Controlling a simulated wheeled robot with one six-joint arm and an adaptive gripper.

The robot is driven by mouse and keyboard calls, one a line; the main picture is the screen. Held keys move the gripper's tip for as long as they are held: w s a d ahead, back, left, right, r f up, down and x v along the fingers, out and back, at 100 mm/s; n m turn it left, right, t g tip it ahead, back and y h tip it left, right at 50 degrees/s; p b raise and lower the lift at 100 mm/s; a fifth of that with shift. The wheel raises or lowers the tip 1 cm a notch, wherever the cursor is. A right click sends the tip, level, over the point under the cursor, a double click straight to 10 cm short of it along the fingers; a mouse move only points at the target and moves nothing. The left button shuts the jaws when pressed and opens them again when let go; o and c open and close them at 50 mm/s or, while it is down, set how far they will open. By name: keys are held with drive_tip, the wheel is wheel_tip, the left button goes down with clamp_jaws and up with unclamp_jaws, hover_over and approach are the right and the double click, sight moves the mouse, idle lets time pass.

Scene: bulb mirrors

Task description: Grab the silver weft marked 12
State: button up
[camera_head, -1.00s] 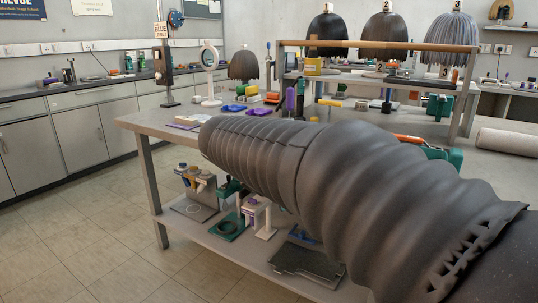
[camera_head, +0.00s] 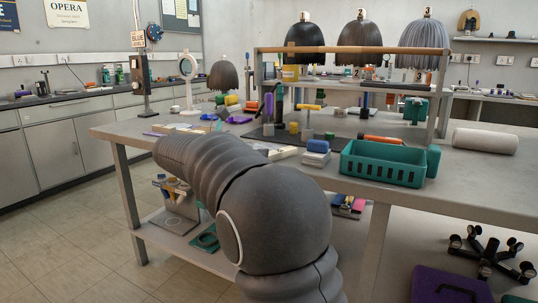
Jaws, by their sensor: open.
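A silver-grey hank of hair (camera_head: 424,36) hangs over the right end of the wooden-topped rack, with a small white tag on top that seems to read 3. A brown hank (camera_head: 359,40) hangs in the middle and a black hank (camera_head: 305,42) on the left. I cannot make out a mark 12 anywhere. My dark, ribbed arm crosses the lower middle of the picture, well in front of the rack. My gripper is not visible.
The rack (camera_head: 352,50) stands on a long grey table (camera_head: 470,175). A teal crate (camera_head: 383,164), a white roll (camera_head: 485,141) and several small tools lie on it. A wheeled black base (camera_head: 487,257) and a purple box (camera_head: 450,286) are on the floor at right.

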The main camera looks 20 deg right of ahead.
sight(278, 151)
drive_tip(key=shift+b+x, duration=0.5)
drive_tip(key=shift+x, duration=3.3)
drive_tip(key=shift+f, duration=0.15)
drive_tip(key=shift+c, duration=0.3)
drive_tip(key=c, duration=1.1)
